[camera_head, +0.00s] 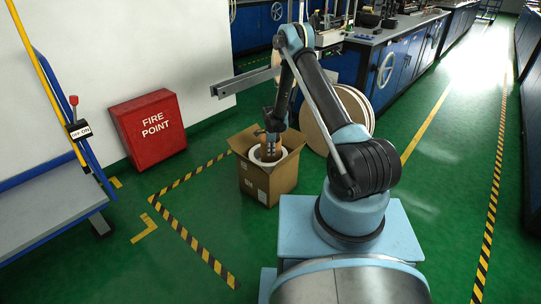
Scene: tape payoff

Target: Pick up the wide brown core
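A brown cylinder (267,154), apparently the wide brown core, shows inside an open cardboard box (268,187) on the floor, left of my arm. A white ring (256,159) shows around it at the box mouth. My gripper (270,146) points down over the box opening, right at the brown cylinder. The fingers are small and dark here, and I cannot tell whether they touch it or grip it. The lower part of the cylinder is hidden by the box walls.
Large pale reel discs (352,108) stand just behind my arm. A grey bar (242,84) juts left above the box. Green floor is clear in front of the box.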

